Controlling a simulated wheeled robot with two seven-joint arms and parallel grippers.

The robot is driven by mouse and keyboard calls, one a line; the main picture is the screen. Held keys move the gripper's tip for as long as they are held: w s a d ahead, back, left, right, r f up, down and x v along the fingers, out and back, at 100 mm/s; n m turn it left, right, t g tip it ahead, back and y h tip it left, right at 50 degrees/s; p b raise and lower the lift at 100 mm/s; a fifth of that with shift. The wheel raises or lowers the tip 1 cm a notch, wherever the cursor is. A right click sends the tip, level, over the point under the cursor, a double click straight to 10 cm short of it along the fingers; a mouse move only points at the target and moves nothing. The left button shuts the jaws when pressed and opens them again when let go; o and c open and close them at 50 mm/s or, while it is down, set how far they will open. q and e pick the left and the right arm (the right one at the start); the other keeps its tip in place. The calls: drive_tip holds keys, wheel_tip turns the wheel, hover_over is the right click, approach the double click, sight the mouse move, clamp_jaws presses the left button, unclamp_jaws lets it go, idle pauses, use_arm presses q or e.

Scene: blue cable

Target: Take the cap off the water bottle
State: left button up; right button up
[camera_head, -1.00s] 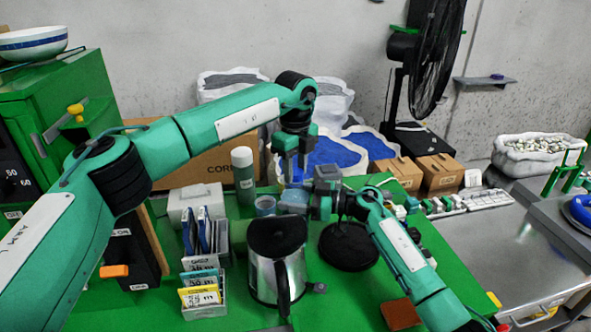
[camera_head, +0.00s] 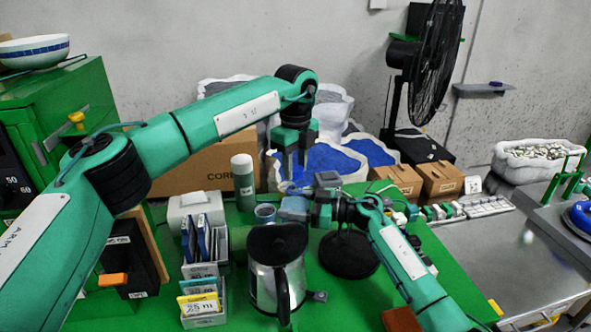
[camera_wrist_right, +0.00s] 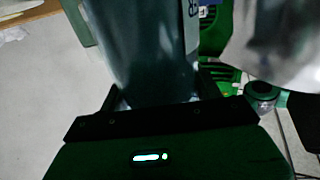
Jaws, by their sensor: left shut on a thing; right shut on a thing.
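The water bottle (camera_head: 293,209) is a bluish body low at the middle of the head view, partly hidden by the grippers. In the right wrist view the bottle (camera_wrist_right: 142,50) fills the upper middle as a dark teal cylinder with part of a label. My right gripper (camera_head: 311,207) comes from the right and is shut on the bottle's side. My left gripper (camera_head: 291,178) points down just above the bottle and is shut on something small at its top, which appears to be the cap. The fingers hide most of the cap, so I cannot tell whether it touches the bottle.
A steel kettle (camera_head: 277,275) stands in front of the bottle, with a black round base (camera_head: 348,255) beside it. A green flask (camera_head: 243,183) and a small cup (camera_head: 265,212) stand to the left. A card tray (camera_head: 205,321) is at front left. Brown boxes (camera_head: 439,179) stand behind right.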

use_arm(q)
wheel_tip(320, 180, up, 3)
drive_tip(key=shift+f, duration=0.2)
use_arm(e)
drive_tip(key=o, duration=2)
drive_tip(key=shift+c, duration=0.2)
